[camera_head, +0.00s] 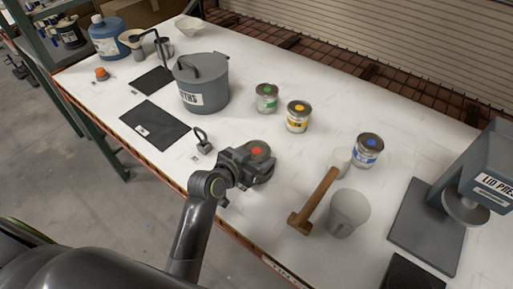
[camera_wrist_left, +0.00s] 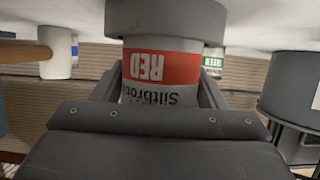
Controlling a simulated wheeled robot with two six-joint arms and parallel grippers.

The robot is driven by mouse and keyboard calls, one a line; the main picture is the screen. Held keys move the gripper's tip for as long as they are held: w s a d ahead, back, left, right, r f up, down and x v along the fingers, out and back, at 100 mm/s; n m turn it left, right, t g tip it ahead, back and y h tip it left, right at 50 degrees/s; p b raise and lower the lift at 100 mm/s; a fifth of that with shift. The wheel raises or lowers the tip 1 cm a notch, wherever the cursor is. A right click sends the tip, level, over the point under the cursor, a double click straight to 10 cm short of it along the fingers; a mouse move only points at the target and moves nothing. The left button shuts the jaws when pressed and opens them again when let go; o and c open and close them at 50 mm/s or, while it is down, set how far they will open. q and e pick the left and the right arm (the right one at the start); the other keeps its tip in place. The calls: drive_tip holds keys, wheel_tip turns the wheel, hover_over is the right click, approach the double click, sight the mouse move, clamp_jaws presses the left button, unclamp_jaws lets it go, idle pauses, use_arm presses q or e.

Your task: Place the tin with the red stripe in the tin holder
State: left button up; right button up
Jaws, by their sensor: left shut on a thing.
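The tin with the red stripe (camera_head: 257,149) is in my left gripper (camera_head: 256,165), near the table's front edge. In the left wrist view the red-striped tin (camera_wrist_left: 160,68) appears upside down, with "RED" on its stripe, between the fingers of my left gripper (camera_wrist_left: 160,97). The gripper is shut on it. The tin's underside and its gap to the table cannot be judged. I cannot tell for sure which thing is the tin holder; a small dark ring-shaped fixture (camera_head: 202,138) with a label stands left of the gripper. My right gripper is not in view.
Tins with green (camera_head: 266,101), yellow (camera_head: 298,118) and blue (camera_head: 367,152) marks stand behind. A wooden-handled mallet (camera_head: 318,197) and grey cup (camera_head: 348,213) are to the right, before the lid press (camera_head: 427,228). A grey lidded pot (camera_head: 203,88) and black mats (camera_head: 152,126) are left.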

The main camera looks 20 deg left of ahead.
use_arm(q)
drive_tip(key=shift+f, duration=0.2)
drive_tip(key=o, duration=1.1)
drive_tip(key=shift+r, duration=0.2)
drive_tip(key=b+v, duration=0.1)
drive_tip(key=v, duration=1.1)
drive_tip(key=shift+b, duration=0.3)
drive_tip(key=shift+f, duration=0.1)
